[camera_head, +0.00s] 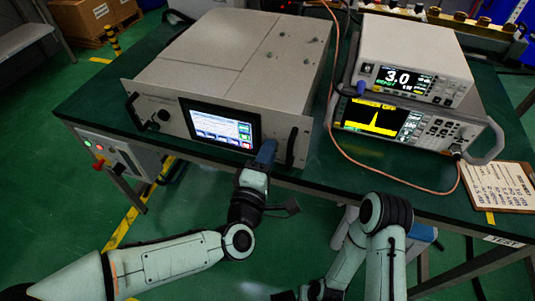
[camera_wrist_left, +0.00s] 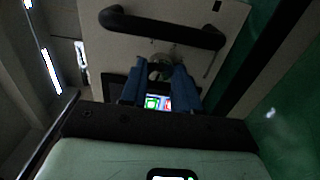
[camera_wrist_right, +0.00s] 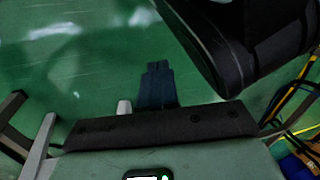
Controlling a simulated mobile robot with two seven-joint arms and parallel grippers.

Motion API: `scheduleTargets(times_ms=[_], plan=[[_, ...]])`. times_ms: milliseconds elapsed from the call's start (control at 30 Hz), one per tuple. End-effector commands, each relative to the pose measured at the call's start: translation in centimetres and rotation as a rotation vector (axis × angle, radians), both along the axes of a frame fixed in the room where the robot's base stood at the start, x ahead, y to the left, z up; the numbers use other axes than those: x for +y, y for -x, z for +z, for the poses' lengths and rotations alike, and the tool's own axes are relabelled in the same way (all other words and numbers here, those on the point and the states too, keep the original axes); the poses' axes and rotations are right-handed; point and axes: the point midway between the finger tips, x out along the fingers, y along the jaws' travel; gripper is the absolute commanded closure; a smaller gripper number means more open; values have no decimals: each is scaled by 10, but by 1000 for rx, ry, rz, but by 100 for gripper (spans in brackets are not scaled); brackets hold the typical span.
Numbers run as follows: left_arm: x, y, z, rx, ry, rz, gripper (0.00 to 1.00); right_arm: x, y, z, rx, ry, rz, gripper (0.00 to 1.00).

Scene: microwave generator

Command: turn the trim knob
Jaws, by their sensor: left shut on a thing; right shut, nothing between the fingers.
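The generator (camera_head: 215,75) is a wide beige box on the bench, with a lit screen (camera_head: 220,124) on its front panel. My left gripper (camera_head: 267,150) is at the panel's right part, between the screen and the right handle. In the left wrist view its blue fingers (camera_wrist_left: 161,72) are shut on a small round metallic knob (camera_wrist_left: 160,66), taken to be the trim knob. The fingers hide this knob in the head view. My right gripper (camera_wrist_right: 158,68) is shut and empty over the green floor in the right wrist view.
A black handle (camera_head: 290,146) stands close right of my left gripper; it also shows in the left wrist view (camera_wrist_left: 160,27). A larger dark knob (camera_head: 163,115) is left of the screen. Stacked instruments (camera_head: 415,75), an orange cable (camera_head: 350,160) and a clipboard (camera_head: 498,186) are at right.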

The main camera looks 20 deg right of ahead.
Motion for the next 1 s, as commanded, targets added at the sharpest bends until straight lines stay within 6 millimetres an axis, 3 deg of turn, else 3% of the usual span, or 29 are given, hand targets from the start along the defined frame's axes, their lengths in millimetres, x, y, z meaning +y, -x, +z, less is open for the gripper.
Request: scheduleTargets(times_ms=[33,67,467,667,933,1000], plan=[[0,-1,3,-6,3,3,66,0,0,0,0,0,0,100],[0,-1,3,-6,3,3,58,0,0,0,0,0,0,100],[4,5,2,-5,-2,1,58,0,-2,2,-6,0,1,100],[24,33,3,-7,-5,3,58,2,-12,11,-41,2,3,100],[61,90,4,-8,-7,3,58,6,-41,40,-139,6,9,100],[64,93,1,-13,-1,1,58,5,-33,24,-109,4,9,100]])
